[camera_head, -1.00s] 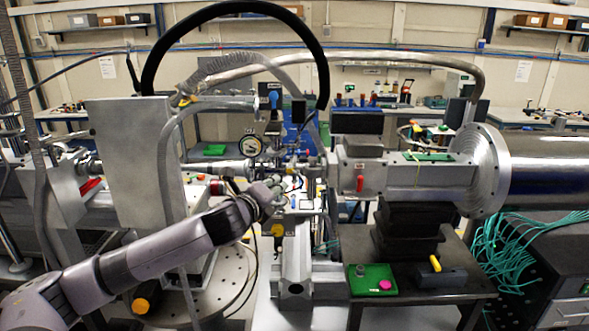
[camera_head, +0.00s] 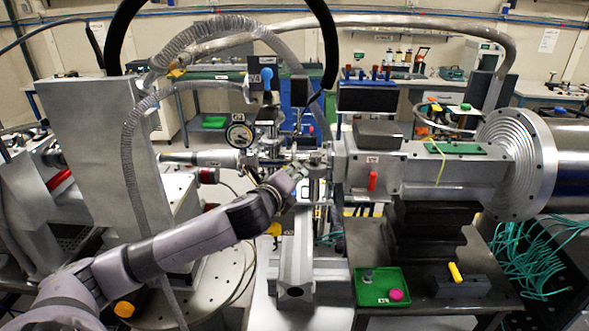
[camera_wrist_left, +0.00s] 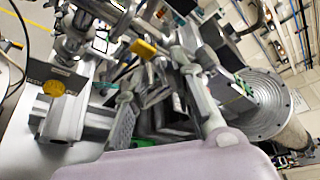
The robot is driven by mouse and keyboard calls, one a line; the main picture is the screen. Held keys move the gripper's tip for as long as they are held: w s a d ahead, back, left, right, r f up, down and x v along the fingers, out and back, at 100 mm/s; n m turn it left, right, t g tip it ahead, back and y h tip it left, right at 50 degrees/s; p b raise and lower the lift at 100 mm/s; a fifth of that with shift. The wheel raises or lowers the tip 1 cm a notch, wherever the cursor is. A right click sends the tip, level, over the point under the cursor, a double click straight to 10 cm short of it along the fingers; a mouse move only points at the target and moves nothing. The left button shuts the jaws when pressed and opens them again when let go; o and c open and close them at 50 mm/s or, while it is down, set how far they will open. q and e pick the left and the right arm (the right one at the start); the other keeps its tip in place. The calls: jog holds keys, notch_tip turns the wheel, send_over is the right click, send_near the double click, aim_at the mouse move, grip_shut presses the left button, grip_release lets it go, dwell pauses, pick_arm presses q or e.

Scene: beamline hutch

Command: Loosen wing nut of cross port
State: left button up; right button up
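The metal cross port (camera_head: 308,157) sits in the beamline at the centre of the head view, between the round gauge and the grey housing. Its wing nut is too small to pick out there. My left gripper (camera_head: 296,170) is right in front of the cross port, at its lower left, and partly covers it. I cannot tell whether it touches. In the left wrist view the two fingers of the left gripper (camera_wrist_left: 163,88) stand apart with nothing clearly held between them. That view shows metal fittings and a yellow part (camera_wrist_left: 143,49) beyond the fingers. My right gripper is in neither view.
A round gauge (camera_head: 239,135) and blue-handled valve (camera_head: 266,78) stand close to the gripper. The grey housing (camera_head: 390,165) has a red handle (camera_head: 372,181). A green tray (camera_head: 378,297) lies on the dark table (camera_head: 430,305). Flexible hoses (camera_head: 135,150) hang at left.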

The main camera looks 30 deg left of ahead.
pick_arm(q)
jog(key=shift+s+d+r, duration=0.1)
jog(key=shift+s+r, duration=0.05)
jog(key=shift+s, duration=0.1)
jog(key=shift+w, duration=0.1)
grip_shut()
dwell(0.3)
